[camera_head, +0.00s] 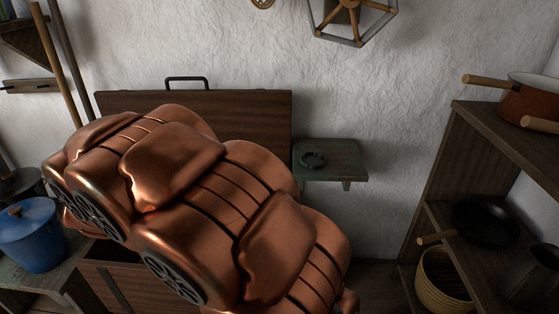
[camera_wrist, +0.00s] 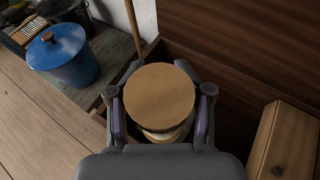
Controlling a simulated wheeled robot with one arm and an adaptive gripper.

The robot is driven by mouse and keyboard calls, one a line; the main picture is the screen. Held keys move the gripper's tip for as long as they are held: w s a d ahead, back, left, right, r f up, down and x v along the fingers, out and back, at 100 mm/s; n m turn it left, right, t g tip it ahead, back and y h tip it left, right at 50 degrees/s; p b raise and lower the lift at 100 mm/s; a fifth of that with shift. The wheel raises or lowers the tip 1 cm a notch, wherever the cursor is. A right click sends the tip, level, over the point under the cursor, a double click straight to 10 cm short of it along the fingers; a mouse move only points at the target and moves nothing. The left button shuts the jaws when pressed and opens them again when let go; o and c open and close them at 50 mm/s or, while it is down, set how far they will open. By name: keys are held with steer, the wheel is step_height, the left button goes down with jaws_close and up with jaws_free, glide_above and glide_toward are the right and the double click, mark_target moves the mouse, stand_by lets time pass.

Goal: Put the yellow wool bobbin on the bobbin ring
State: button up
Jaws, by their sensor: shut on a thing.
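In the wrist view my gripper (camera_wrist: 160,118) is shut on a bobbin (camera_wrist: 160,95), one finger on each side. Its round tan end disc faces the camera. Only a pale sliver of what is under the disc shows, so I cannot tell the wool's colour. The bobbin is over or inside an open dark wooden chest; its height is unclear. In the head view my copper arm hides the gripper and bobbin. The bobbin ring (camera_head: 313,160), small and dark, lies on a green wall shelf (camera_head: 345,162) right of the chest lid, with nothing on it.
The chest's raised lid (camera_head: 255,110) stands against the white wall. A blue lidded pot (camera_head: 32,238) is at the left. A dark shelf unit (camera_head: 440,165) with pans and a basket (camera_head: 440,280) stands at the right. Wall space above the green shelf is clear.

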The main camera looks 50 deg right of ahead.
steer(key=s+d+r+m+g+h+p, duration=0.1)
steer(key=s+d+r+m+g+h, duration=0.2)
steer(key=d, duration=0.5)
steer(key=s+d+r+m+g+h+p, duration=0.2)
steer(key=s+d+m, duration=0.15)
steer(key=d, duration=0.45)
steer(key=s+d+r+m+g+h+p, duration=0.1)
steer(key=s+d+r+m+g+h, duration=0.25)
steer(key=d, duration=0.55)
steer(key=s+d+m+g+p, duration=0.1)
steer(key=s+d+m+g, duration=0.15)
steer(key=s, duration=0.35)
steer(key=s+d+f+m+g+p, duration=0.1)
steer(key=s+d+m+g, duration=0.1)
steer(key=s+m+g, duration=0.3)
steer(key=s+d+m+g+p, duration=0.1)
steer(key=s+d+m+g, duration=0.15)
steer(key=s, duration=0.55)
steer(key=shift+n+y, duration=0.35)
steer(key=shift+n, duration=0.05)
steer(key=d+f+b, duration=0.1)
steer(key=d, duration=0.4)
steer(key=d+f+b, duration=0.1)
steer(key=d+f, duration=0.1)
steer(key=d, duration=0.3)
steer(key=w+d+f+b, duration=0.1)
steer(key=d+f, duration=0.1)
steer(key=d, duration=0.4)
steer(key=shift+f, duration=0.2)
steer(key=o, duration=1.4)
